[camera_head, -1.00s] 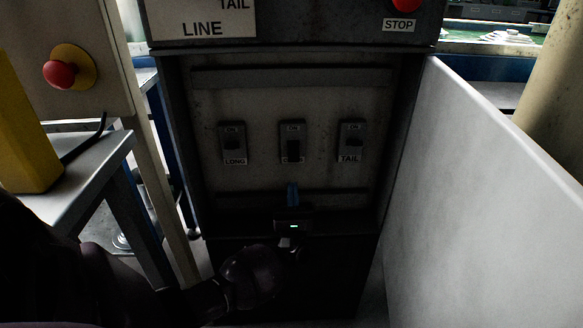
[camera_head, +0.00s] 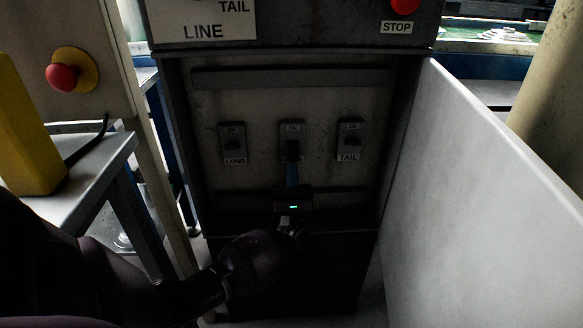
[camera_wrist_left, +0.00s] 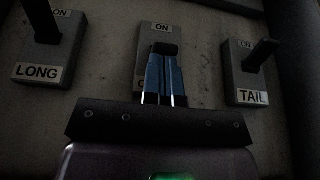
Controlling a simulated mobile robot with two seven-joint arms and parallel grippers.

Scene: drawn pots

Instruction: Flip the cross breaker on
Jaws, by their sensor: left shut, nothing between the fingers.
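The middle breaker (camera_head: 292,128) has an ON mark above its black lever (camera_head: 292,149); its name label is mostly covered, with only a C showing in the wrist view. That lever hangs lower than its neighbours' levers. My left gripper (camera_head: 292,166) is shut and empty, its blue fingers pointing up at the panel just below the lever. In the left wrist view the fingertips (camera_wrist_left: 164,58) sit right under the black lever end (camera_wrist_left: 165,47); whether they touch cannot be told. My right gripper is not in view.
The LONG breaker (camera_head: 233,144) is on the left and the TAIL breaker (camera_head: 350,140) on the right. Ledges (camera_head: 335,198) cross the recessed panel. A pale wall (camera_head: 480,190) stands right; a table with a yellow block (camera_head: 30,130) stands left. Red stop buttons (camera_head: 64,77) are higher up.

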